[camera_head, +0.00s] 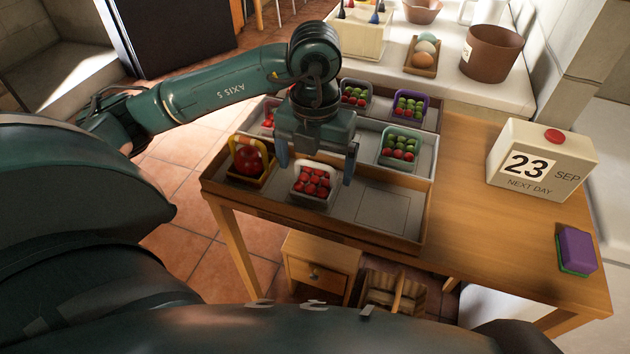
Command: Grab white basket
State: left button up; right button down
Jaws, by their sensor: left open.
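The white basket (310,201), filled with red fruit, stands in the front row of the wooden tray (330,232) on the table, between a yellow basket on its left and an empty marked slot on its right. My left gripper (316,165) points down over the white basket. It is open, with one blue-grey finger at the basket's left side and the other at its right side. I cannot tell whether the fingers touch it. The gripper's body covers the area just behind the basket. My right gripper is not in view.
Beside it are the yellow basket (263,178) and, behind to the right, a green basket (383,154); several more stand farther back. The tray has raised wooden edges. The table's middle right is clear.

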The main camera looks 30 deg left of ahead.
aim_at(315, 178)
pick_arm(q)
notch_tip(315, 178, down, 4)
jog(key=shift+s+r, duration=0.1)
jog(key=shift+r, duration=0.15)
jog(key=c, duration=1.1)
